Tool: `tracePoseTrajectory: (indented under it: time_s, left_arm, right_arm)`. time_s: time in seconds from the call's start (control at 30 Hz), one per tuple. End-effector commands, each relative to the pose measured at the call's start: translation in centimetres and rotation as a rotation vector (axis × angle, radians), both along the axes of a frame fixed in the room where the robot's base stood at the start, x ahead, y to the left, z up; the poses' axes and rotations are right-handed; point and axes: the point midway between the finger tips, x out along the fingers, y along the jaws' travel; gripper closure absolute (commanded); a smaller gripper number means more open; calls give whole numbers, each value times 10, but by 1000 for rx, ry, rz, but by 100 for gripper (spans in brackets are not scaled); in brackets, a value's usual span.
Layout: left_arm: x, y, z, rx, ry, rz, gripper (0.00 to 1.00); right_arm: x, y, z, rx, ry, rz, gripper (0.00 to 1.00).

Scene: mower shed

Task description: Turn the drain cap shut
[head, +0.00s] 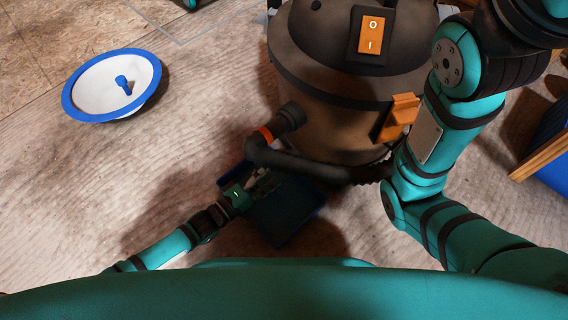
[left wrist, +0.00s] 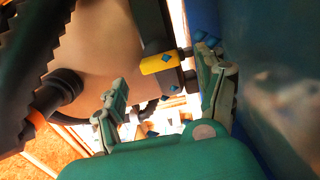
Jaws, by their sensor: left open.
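The brown vacuum tank (head: 325,125) stands upright at the top centre of the head view. In the left wrist view its pale side (left wrist: 105,45) fills the upper left. A dark fitting with a yellow band (left wrist: 160,64) and a blue diamond mark shows low on the tank; I cannot tell for sure that it is the drain cap. My left gripper (head: 268,182) is low beside the tank; its open fingers (left wrist: 163,72) lie either side of the fitting's line of sight, with no visible contact. The fitting is hidden in the head view. My right gripper is out of view.
A black hose (head: 310,166) curves around the tank's near side. A dark blue bin-like object (head: 285,212) lies below my left gripper. A white dish with a blue rim (head: 75,108) sits on the floor at left. Floor between is clear. A blue box (head: 550,152) stands far right.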

Motion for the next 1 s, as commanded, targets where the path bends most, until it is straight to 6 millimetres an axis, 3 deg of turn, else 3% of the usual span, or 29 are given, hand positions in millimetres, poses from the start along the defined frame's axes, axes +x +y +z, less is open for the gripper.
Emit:
tracePoseTrajectory:
  time_s: [0.03,0.23,0.67,1.0]
  left_arm:
    - [7,-7,-4,-4,-5,0,27]
    - [26,-29,-4,-1,-3,0,27]
    - [35,-39,0,1,-1,1,27]
    - [35,-38,-1,2,-1,1,69]
  right_arm:
    - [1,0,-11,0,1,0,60]
    - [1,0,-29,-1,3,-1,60]
    - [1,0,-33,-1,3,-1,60]
    - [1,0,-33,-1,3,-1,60]
